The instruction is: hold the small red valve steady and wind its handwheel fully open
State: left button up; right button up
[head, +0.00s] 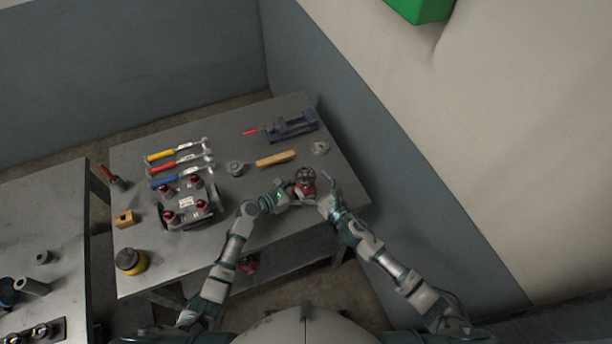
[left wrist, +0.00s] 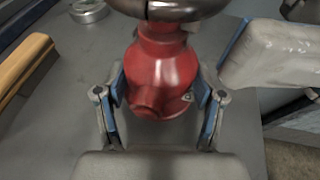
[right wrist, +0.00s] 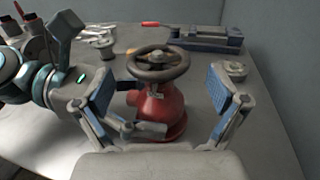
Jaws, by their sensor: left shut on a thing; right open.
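The small red valve (head: 305,190) stands upright on the metal table, near its right front edge. In the left wrist view its red body (left wrist: 160,75) sits between the blue pads of my left gripper (left wrist: 165,100), which is shut on it. The dark round handwheel (right wrist: 158,63) tops the valve, seen whole in the right wrist view and cut off at the top of the left wrist view. My right gripper (right wrist: 160,100) is open, its fingers apart on either side of the valve, on the near side. In the head view the grippers partly hide the valve body.
Behind the valve are a wooden block (head: 275,159), a grey vise (head: 292,126) and a small round metal part (head: 320,148). A wall runs close along the right.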

aim_at(300, 169)
jog(key=shift+x, duration=1.65)
jog(key=c, duration=1.1)
jog(key=shift+c, duration=0.2)
